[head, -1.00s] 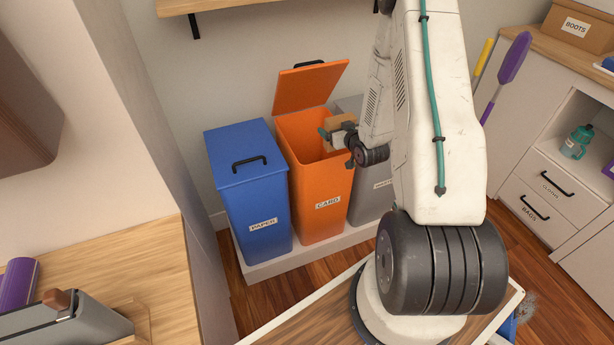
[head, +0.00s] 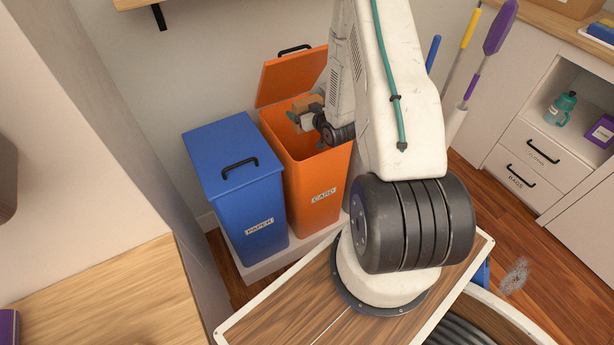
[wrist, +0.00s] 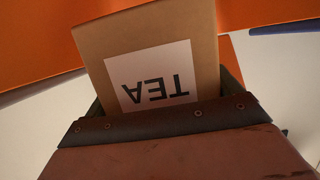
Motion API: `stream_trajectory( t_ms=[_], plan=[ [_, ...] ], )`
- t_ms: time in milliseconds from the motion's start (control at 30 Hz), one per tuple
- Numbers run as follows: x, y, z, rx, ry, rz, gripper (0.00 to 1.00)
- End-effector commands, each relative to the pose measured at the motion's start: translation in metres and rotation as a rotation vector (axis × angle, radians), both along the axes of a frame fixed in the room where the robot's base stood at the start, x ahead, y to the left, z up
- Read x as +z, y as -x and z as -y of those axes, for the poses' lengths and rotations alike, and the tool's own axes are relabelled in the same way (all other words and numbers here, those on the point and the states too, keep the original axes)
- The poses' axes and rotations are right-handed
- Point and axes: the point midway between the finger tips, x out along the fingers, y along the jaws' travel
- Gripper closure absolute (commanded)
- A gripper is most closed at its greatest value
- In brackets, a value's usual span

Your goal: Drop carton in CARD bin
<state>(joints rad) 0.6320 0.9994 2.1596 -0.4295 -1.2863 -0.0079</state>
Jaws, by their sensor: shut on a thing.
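The brown carton (wrist: 140,45) carries a white label reading TEA, upside down in the wrist view. My gripper (head: 303,117) is shut on the carton, which also shows as a small brown box (head: 308,103) in the head view. The orange CARD bin (head: 318,190) stands with its lid raised against the wall side. In the head view my gripper and the carton appear over the bin's opening, near its back right. Orange surface fills the top of the wrist view. The carton's height relative to the rim is hard to tell.
The blue PAPER bin (head: 235,185), lid shut, stands left of the CARD bin. The raised orange lid (head: 290,77) is close behind my gripper. My arm hides the grey bin to the right. A cabinet with drawers (head: 530,160) stands at the right.

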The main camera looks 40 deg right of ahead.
Motion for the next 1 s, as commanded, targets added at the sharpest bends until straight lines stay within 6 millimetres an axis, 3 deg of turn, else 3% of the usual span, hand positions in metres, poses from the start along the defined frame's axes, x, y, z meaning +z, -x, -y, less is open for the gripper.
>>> stream_trajectory(
  t_ms=[200, 533, 567, 600, 867, 1000],
  plan=[
    [-0.017, 0.000, 0.000, 0.000, -0.001, -0.001, 0.31],
    [-0.020, 0.000, 0.000, 0.000, 0.000, 0.000, 0.31],
    [-0.020, 0.000, 0.000, 0.000, 0.000, 0.000, 0.04],
    [-0.020, 0.000, 0.000, 0.000, 0.000, 0.000, 0.00],
    [-0.018, 0.000, 0.000, 0.000, 0.000, 0.001, 0.00],
    [-0.007, -0.001, 0.000, 0.000, 0.002, 0.003, 0.00]
  ],
)
